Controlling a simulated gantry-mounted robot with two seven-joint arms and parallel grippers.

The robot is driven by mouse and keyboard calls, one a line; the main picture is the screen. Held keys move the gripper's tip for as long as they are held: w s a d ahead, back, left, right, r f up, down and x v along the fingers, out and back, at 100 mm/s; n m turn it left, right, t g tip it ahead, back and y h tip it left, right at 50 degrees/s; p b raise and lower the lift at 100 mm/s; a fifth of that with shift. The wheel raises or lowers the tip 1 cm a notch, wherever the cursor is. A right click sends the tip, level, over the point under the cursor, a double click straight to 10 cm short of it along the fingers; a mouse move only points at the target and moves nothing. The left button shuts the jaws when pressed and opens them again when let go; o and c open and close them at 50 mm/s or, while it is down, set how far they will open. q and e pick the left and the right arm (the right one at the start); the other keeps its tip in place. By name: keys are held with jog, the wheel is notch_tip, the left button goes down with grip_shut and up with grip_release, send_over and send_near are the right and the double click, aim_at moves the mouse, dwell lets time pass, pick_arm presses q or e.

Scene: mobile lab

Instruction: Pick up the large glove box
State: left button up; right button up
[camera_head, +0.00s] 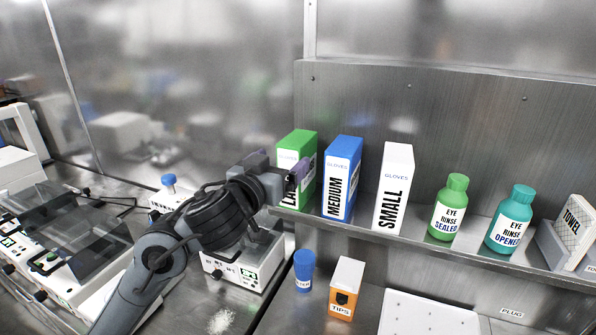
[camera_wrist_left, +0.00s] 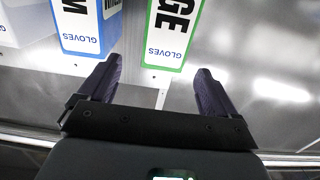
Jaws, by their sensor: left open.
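The large glove box (camera_head: 296,146) is green and white and stands upright at the left end of the metal shelf. I see no contact, and the fingers hold nothing. The blue medium glove box (camera_head: 342,178) stands just to its right; it also shows in the left wrist view (camera_wrist_left: 88,28).
The white small glove box (camera_head: 394,188), green bottle (camera_head: 448,207), teal bottle (camera_head: 511,220) and towel box (camera_head: 574,225) stand farther right on the shelf (camera_head: 410,244). Below are a blue-capped cup (camera_head: 304,271) and an orange tips box (camera_head: 345,288). Lab devices (camera_head: 240,262) crowd the left bench.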

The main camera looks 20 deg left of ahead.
aim_at(287, 153)
pick_arm(q)
jog(key=w, duration=0.3)
jog(key=shift+w, duration=0.35)
jog(key=w+p, duration=0.2)
jog(key=w, duration=0.2)
jog(key=shift+w, duration=0.1)
jog(key=shift+w+f+p, duration=0.15)
jog(key=shift+w+p, duration=0.2)
jog(key=shift+w, duration=0.25)
jog(key=c, duration=1.7)
